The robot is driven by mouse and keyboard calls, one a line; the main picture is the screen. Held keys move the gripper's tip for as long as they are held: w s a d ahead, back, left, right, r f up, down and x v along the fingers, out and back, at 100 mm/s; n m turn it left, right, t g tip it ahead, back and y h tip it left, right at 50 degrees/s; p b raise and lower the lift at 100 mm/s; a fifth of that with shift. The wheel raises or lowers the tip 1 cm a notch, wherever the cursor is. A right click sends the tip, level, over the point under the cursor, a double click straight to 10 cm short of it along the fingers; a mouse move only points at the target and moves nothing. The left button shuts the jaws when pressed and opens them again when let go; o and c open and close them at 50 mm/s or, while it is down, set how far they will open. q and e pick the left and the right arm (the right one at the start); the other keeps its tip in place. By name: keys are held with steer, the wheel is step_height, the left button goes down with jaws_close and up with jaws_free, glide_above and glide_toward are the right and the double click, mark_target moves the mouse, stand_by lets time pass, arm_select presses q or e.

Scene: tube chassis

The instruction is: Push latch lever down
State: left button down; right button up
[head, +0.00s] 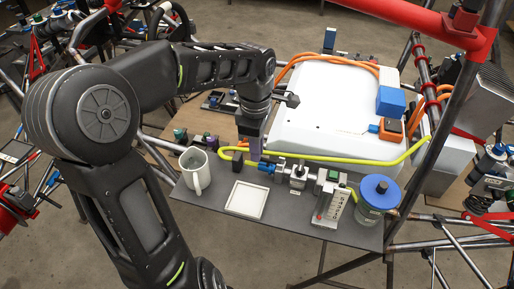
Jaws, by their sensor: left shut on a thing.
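My left arm comes in from the left, and its wrist bends down over the back left of the grey work shelf (275,217). My left gripper (254,152) points down beside the left edge of a large white case (335,105). It is shut on a small purple-grey piece (254,147); its shape is mostly hidden. A dark lever-like part with a blocky end (292,100) stands out at the case's left side, close to my wrist. I cannot tell whether it is the latch lever. My right gripper is not in view.
On the shelf are a white mug (195,171), a square white tray (247,199), a metal valve fitting (298,176) and a blue-lidded jar (377,199). A yellow-green hose (340,160) runs along the case's front. Chassis tubes (462,95) rise at the right.

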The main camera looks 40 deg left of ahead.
arm_select(q)
steer(key=shift+s+a+f+t+h, duration=0.1)
steer(key=shift+f+t+h, duration=0.1)
steer(key=shift+f+h, duration=0.3)
steer(key=shift+s+a+f+t+h, duration=0.1)
steer(key=shift+f+t+h, duration=0.15)
steer(key=shift+h, duration=0.35)
steer(key=c, duration=1.5)
jaws_free()
steer(key=shift+w, duration=0.1)
steer(key=shift+a+r, duration=0.1)
steer(key=v, duration=0.7)
steer(key=shift+r+b, duration=0.3)
steer(key=shift+r, duration=0.05)
